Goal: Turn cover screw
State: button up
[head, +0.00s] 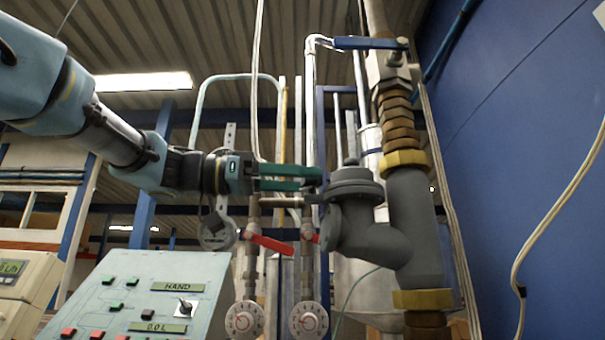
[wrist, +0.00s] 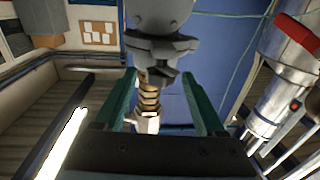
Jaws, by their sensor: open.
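The dark grey meter (head: 375,235) hangs on the vertical pipe at the right of centre in the head view. Its round, lidded cover (head: 354,187) faces up. In the wrist view my gripper (wrist: 159,76) is open and empty, with the grey meter (wrist: 160,18) ahead between and beyond the fingertips.
Two red-handled valves (head: 270,244) with round gauges (head: 245,320) stand below my gripper. A blue lever (head: 371,43) sits above the meter. Brass fittings (head: 404,160) join the pipe. A control panel (head: 140,290) fills the lower left, and a blue wall (head: 520,120) the right.

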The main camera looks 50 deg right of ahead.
jog(key=shift+s+d, duration=0.1)
jog(key=shift+s, duration=0.05)
jog(key=shift+c, duration=0.3)
grip_shut()
